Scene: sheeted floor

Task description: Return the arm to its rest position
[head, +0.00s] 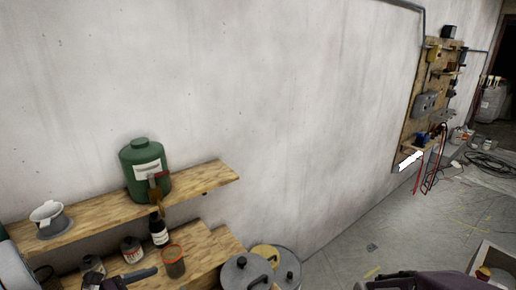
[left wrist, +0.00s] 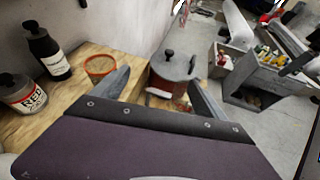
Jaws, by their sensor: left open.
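My left gripper (head: 135,277) shows as a dark shape at the bottom left of the head view, in front of the lower wooden shelf (head: 205,250). In the left wrist view its two grey fingers (left wrist: 160,78) are spread apart with nothing held between them. Beyond the fingers are an orange-rimmed cup (left wrist: 99,66) and a lidded grey pot (left wrist: 175,67). I cannot tell the exact gap to them. A dark purple part of mine shows at the lower right of the head view. My right gripper is not in view.
A dark bottle (head: 158,230) and a red-labelled jar (head: 131,249) stand near the left gripper. Open floor (head: 400,240) lies right; a grey crate (left wrist: 262,75) stands there.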

